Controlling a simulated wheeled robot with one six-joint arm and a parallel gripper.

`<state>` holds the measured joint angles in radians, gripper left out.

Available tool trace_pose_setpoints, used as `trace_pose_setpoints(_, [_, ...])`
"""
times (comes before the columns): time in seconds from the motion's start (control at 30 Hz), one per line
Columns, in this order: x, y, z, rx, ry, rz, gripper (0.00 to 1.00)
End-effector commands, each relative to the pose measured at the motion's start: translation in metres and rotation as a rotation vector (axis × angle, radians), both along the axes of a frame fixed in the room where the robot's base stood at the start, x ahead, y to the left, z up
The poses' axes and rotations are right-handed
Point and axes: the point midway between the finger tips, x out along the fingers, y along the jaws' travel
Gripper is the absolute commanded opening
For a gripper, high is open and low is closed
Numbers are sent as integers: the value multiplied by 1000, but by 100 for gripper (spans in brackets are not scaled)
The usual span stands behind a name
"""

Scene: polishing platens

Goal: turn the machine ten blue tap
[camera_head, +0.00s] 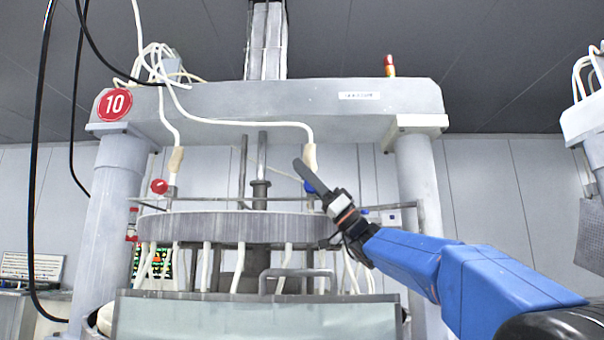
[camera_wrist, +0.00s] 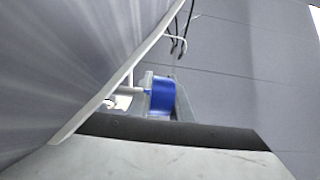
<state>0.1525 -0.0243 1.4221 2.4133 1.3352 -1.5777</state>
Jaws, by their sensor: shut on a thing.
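The machine marked 10 (camera_head: 115,104) stands in front of me in the head view. Its blue tap (camera_head: 309,187) is on the right white hose, above the round platen (camera_head: 215,228), and is partly covered by my gripper. My gripper (camera_head: 312,178) reaches in from the right, with a dark finger pointing up and left across the tap. It is shut on the blue tap. In the wrist view a blue knob (camera_wrist: 162,97) shows near the middle beside a white fitting; its lower part is cut off by a dark edge. The tap's exact angle cannot be told.
A red tap (camera_head: 159,186) sits on the left hose. Thin rails (camera_head: 425,217) run around the platen. A grey overhead beam (camera_head: 270,105) and thick columns (camera_head: 416,185) frame it. Black cables (camera_head: 37,160) hang at the left. Another machine (camera_head: 590,125) stands at the right edge.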

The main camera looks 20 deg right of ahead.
Motion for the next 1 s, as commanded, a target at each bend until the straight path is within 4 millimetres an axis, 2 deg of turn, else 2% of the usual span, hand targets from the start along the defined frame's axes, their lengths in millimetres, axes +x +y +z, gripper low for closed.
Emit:
trace_pose_setpoints(0.23, [0,0,0,0,0,-1,0])
trace_pose_setpoints(0.27, [0,0,0,0,0,-1,24])
trace_pose_setpoints(0.3, [0,0,0,0,0,-1,33])
trace_pose_setpoints(0.33, [0,0,0,-1,1,-1,38])
trace_pose_setpoints(0.7, [0,-3,-3,0,2,-1,38])
trace_pose_setpoints(0.87, [-4,-14,-17,-1,3,-3,38])
trace_pose_setpoints(1.0, [-10,-31,-37,0,2,-3,38])
